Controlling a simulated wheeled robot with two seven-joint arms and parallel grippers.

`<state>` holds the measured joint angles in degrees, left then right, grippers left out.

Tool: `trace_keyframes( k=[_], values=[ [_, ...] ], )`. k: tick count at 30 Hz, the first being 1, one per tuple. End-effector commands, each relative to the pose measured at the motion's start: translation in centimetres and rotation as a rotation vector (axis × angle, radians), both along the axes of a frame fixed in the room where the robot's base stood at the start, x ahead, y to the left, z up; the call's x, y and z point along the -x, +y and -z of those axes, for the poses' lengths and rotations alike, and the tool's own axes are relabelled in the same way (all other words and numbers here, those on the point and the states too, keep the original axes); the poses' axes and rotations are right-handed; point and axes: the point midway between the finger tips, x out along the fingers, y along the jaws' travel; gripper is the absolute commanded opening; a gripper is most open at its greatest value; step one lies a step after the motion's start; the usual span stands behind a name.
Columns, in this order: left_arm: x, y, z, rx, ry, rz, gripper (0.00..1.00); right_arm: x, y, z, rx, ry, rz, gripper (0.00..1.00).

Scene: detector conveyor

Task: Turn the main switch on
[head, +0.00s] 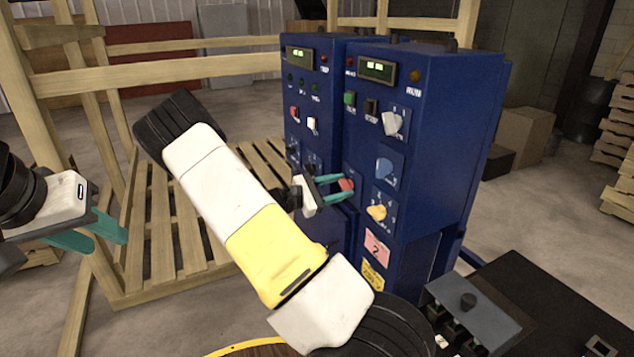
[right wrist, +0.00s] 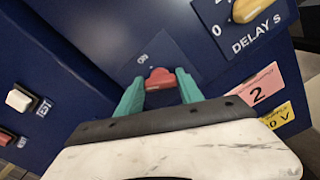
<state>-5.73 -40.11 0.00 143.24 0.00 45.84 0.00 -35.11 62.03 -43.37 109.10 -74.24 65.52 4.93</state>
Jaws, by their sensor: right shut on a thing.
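The main switch is a red knob (head: 346,185) on the front of the right-hand blue cabinet (head: 410,130). It also shows in the right wrist view (right wrist: 160,77), on a blue plate with a small marking above it that I cannot read surely. My right gripper (head: 340,187) is shut on the red knob, with one teal finger on each side; the fingers also show in the right wrist view (right wrist: 160,85). My left gripper (head: 112,240) is at the far left, away from the cabinets, its teal fingers apart and empty.
Near the switch are a white knob (head: 392,123), a blue knob (head: 384,168) and a yellow delay knob (head: 377,212). A second blue cabinet (head: 310,80) adjoins on the left. Wooden pallet slats (head: 185,240) lie behind my right arm. A dark box with switches (head: 468,310) stands front right.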

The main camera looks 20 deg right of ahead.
Motion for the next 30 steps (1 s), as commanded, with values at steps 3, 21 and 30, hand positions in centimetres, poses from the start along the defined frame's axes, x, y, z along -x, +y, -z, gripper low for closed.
trace_keyframes(
  k=[3,21,30],
  values=[
    [0.00,0.00,0.00,0.000,0.000,0.000,0.36,0.01,0.03,0.02,-0.008,-0.108,-0.001,0.03],
    [0.00,0.00,0.00,0.000,0.000,0.000,0.36,0.15,0.01,0.19,-0.052,-0.673,-0.001,0.03],
    [0.00,0.00,0.00,0.000,0.000,0.000,0.36,0.18,0.02,0.29,-0.071,-0.906,-0.001,0.03]
  ],
)
